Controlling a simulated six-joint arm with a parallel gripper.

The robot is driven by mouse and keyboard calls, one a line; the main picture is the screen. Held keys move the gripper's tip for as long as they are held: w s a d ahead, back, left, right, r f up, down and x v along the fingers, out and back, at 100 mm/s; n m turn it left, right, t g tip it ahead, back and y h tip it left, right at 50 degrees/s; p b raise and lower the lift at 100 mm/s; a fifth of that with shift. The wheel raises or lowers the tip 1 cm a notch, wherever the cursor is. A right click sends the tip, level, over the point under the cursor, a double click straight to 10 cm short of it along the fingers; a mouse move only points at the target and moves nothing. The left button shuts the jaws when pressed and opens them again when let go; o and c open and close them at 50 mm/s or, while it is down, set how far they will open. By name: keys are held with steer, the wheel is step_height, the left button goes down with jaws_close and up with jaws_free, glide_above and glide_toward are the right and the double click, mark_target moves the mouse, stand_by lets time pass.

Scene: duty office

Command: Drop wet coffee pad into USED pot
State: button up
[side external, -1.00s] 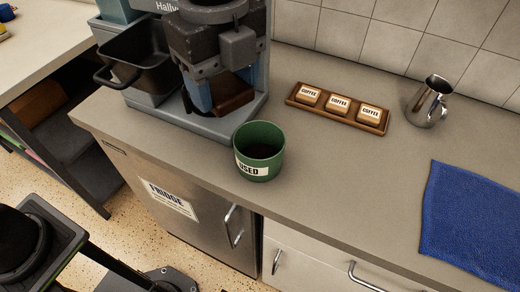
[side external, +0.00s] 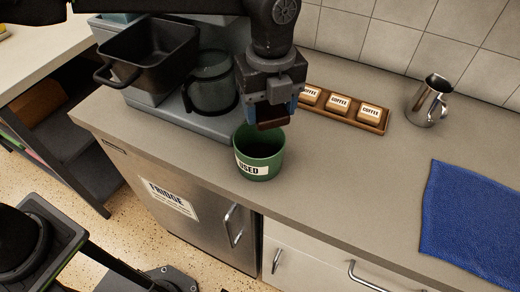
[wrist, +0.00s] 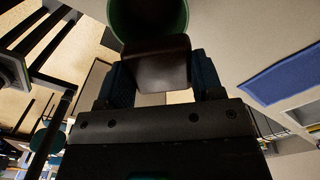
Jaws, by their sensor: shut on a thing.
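My gripper (side external: 272,116) is shut on a dark brown wet coffee pad (side external: 271,125), which hangs just above the back rim of the green USED pot (side external: 259,169). The pot stands upright on the counter near its front edge, with dark contents partly visible inside. In the wrist view the coffee pad (wrist: 160,66) sits between the two blue fingers, and the green pot (wrist: 120,18) shows beyond it. The exact gap between pad and rim is hard to tell.
The coffee machine with its black basket (side external: 150,50) and a glass jug (side external: 212,85) stands at the left. A wooden tray (side external: 352,122) of COFFEE pads lies behind the pot. A steel pitcher (side external: 428,103) and a blue cloth (side external: 475,220) are at the right.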

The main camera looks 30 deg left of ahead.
steer(key=shift+f, duration=0.7)
steer(key=o, duration=1)
steer(key=shift+r, duration=0.1)
step_height(320, 180, up, 14)
steer(key=shift+f, duration=0.2)
